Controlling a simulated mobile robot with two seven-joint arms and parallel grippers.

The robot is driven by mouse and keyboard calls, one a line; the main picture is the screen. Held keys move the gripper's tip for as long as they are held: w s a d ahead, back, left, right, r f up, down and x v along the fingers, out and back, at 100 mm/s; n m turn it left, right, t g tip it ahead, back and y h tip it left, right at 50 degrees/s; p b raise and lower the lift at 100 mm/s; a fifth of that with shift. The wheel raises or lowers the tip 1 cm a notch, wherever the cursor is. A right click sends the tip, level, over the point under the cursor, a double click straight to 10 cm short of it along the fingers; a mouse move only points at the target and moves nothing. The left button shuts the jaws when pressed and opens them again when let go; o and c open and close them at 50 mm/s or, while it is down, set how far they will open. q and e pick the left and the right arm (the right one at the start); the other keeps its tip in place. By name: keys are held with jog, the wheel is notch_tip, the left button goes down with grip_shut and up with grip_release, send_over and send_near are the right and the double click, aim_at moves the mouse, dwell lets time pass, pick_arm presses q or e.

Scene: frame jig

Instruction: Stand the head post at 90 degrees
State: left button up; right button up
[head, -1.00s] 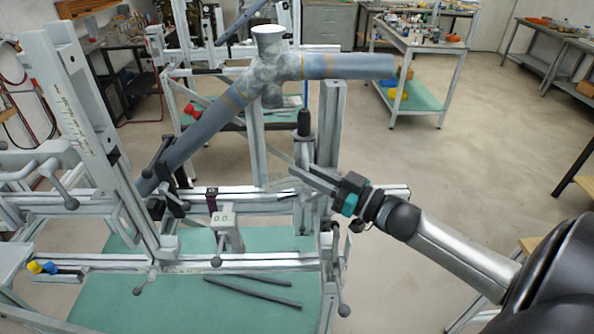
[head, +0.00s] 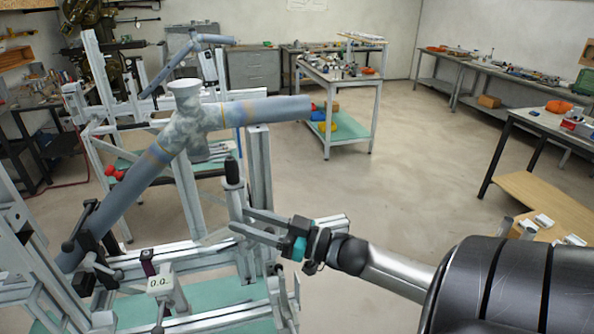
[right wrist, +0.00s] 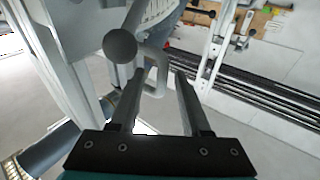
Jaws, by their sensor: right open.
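A tilted light metal post (head: 18,215) stands at the left edge of the head view, partly cut off; I cannot tell for certain that it is the head post. A small display (head: 159,284) on the jig seems to read 0.0. My right gripper (head: 240,222) is open beside a short upright with a black top (head: 233,170). In the right wrist view the open fingers (right wrist: 158,75) point at a bent pale rod (right wrist: 155,75), next to a dark ball knob (right wrist: 120,45). I cannot tell whether they touch it. My left gripper is not in view.
A grey-blue tube frame (head: 125,195) with a mottled joint lies across the jig above my right gripper. A taller metal upright (head: 260,170) stands just behind the gripper. A trolley (head: 340,100) stands at the back, and a bench (head: 560,130) is at right. Floor between is clear.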

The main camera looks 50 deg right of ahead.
jog(key=v, duration=1.3)
jog(key=shift+s+d+b, duration=0.2)
jog(key=shift+b, duration=0.15)
jog(key=s+d+f+m+g+h+b, duration=0.1)
jog(key=d+f+m+h+b, duration=0.2)
jog(key=f, duration=0.7)
jog(key=s+d+f+m+g+h+b, duration=0.1)
jog(key=d+f+h+b, duration=0.2)
jog(key=f, duration=0.8)
jog(key=s+a+f+m+g+h+b, duration=0.1)
jog(key=s+f+g+h, duration=0.15)
jog(key=f, duration=0.65)
jog(key=s+a+f+m+g+h+b, duration=0.1)
jog(key=s+f+g, duration=0.15)
jog(key=f, duration=0.65)
jog(key=s+a+f+n+g+b, duration=0.1)
jog(key=s+a+f+g+b, duration=0.1)
jog(key=s+a+f, duration=0.4)
jog(key=s+a+f+n+g+y+b, duration=0.1)
jog(key=s+a+f+g, duration=0.3)
jog(key=f, duration=0.8)
jog(key=s+a+f+n+g+b, duration=0.2)
jog(key=s+a+f+g+b, duration=0.1)
jog(key=s+a+f, duration=0.5)
jog(key=a+f+b, duration=0.1)
jog(key=a, duration=0.2)
jog(key=shift+s+a+g+y, duration=0.2)
jog(key=shift+s+g+y, duration=0.05)
jog(key=shift+g+y, duration=0.15)
